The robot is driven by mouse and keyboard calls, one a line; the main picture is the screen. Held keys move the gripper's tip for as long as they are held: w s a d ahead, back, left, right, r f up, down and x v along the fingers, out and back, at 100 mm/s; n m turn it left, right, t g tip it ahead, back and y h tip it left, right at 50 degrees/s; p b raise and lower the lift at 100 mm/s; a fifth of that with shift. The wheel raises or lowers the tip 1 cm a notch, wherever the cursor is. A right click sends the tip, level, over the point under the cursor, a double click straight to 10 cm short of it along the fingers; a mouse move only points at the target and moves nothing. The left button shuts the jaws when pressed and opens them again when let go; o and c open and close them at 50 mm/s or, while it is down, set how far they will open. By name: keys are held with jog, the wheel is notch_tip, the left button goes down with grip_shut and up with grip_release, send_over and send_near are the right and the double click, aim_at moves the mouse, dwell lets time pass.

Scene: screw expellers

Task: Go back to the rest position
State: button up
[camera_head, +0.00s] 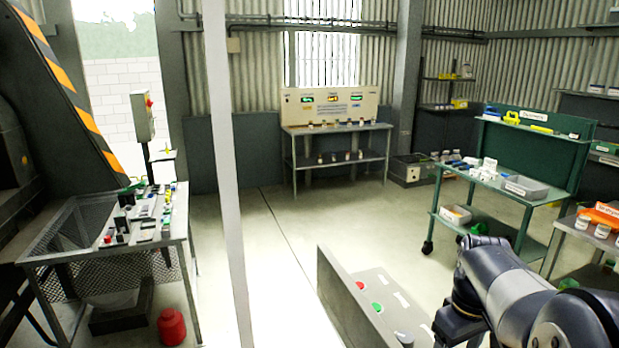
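My arm shows at the lower right as dark grey, rounded links, bent at a joint. It stands in front of the green cart (478,208) and beside a grey control panel (372,300). The arm's far end and my gripper cannot be made out. Whether it holds anything does not show. A small green thing (480,228) shows just above the arm's upper joint, on or near the cart's lower shelf.
A pale post (222,150) stands left of centre. A mesh-sided table (60,240) with small parts is at left, a red container (171,327) below it. A bench (337,130) stands at the back wall. Another table (585,238) is at right. The middle floor is clear.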

notch_tip(320, 180, down, 7)
jog(key=shift+f, duration=0.1)
jog(key=shift+m, duration=0.3)
jog(key=m, duration=0.4)
jog(key=m+b, duration=0.1)
jog(key=m, duration=0.3)
jog(key=shift+m, duration=0.4)
jog(key=m, duration=0.3)
jog(key=shift+m, duration=0.4)
jog(key=m+b, duration=0.1)
jog(key=m, duration=0.3)
jog(key=shift+m, duration=0.6)
jog(key=shift+r, duration=1.15)
